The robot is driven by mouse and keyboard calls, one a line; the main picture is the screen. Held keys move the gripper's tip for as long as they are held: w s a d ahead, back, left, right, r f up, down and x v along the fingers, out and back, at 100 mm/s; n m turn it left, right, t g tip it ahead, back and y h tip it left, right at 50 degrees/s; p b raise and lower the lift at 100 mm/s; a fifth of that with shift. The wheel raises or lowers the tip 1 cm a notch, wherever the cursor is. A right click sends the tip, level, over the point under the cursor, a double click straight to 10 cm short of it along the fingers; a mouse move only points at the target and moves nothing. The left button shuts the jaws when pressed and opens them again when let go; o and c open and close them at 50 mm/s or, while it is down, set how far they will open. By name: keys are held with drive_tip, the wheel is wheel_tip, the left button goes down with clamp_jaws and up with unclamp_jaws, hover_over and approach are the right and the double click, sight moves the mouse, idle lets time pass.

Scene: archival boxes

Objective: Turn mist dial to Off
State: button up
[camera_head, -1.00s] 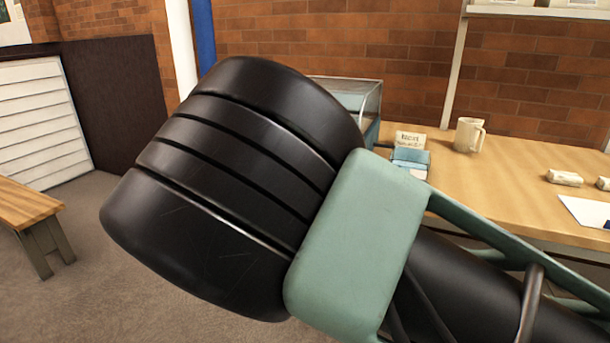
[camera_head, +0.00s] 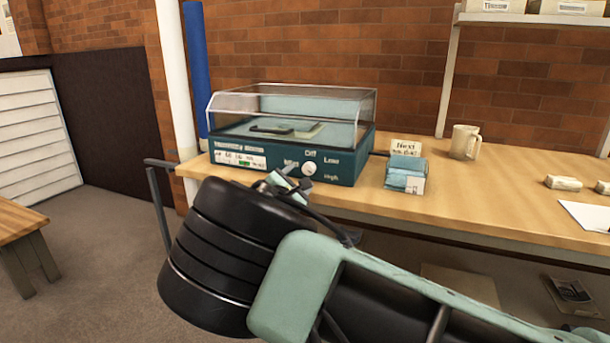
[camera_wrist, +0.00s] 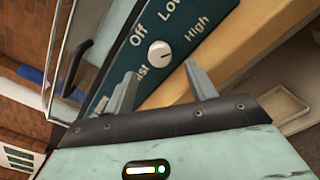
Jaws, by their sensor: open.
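The white round dial (camera_head: 309,168) is on the front of a teal box with a clear cover (camera_head: 235,104), on the bench. Labels reading Mist, Off, Low and High surround it. The dial is near the middle of the wrist view (camera_wrist: 159,54), where the Mist label is partly hidden by a finger. I cannot tell for sure which label its mark points to. My gripper (camera_wrist: 160,69) is open and empty, its two grey fingers apart just short of the dial. In the head view my gripper (camera_head: 300,186) is just below and in front of the dial, partly hidden by my arm.
The wooden bench (camera_head: 480,193) runs to the right. On it are a blue card box (camera_head: 407,173), a small sign (camera_head: 406,146), a mug (camera_head: 465,142) and white blocks (camera_head: 564,182). White and blue poles (camera_head: 177,80) stand at the left. A tray (camera_wrist: 284,108) lies below the bench.

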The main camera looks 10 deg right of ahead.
sight(307, 170)
drive_tip(key=x, duration=0.5)
drive_tip(key=c, duration=1)
